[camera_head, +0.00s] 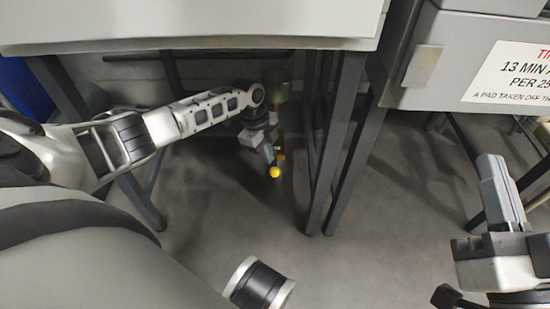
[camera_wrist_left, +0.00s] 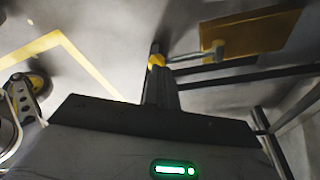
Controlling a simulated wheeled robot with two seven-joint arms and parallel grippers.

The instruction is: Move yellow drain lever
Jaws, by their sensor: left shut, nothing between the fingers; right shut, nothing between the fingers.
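The yellow drain lever shows as a round yellow knob (camera_head: 275,172) under the grey cabinet, right at the tip of my left gripper (camera_head: 268,154). In the left wrist view the yellow knob (camera_wrist_left: 156,60) sits just beyond the dark fingers of my left gripper (camera_wrist_left: 158,82), which are shut. Whether they touch the knob I cannot tell. A grey rod (camera_wrist_left: 195,57) runs right from near the knob towards a yellow part. My right gripper (camera_head: 490,168) is shut and empty, away at the right above the floor.
The grey cabinet (camera_head: 190,25) overhangs my left arm. Dark metal legs (camera_head: 350,150) stand right of the lever. A second cabinet with a sign (camera_head: 515,75) is at the right. The grey floor (camera_head: 400,200) is clear between them. A yellow floor line (camera_wrist_left: 75,55) shows in the left wrist view.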

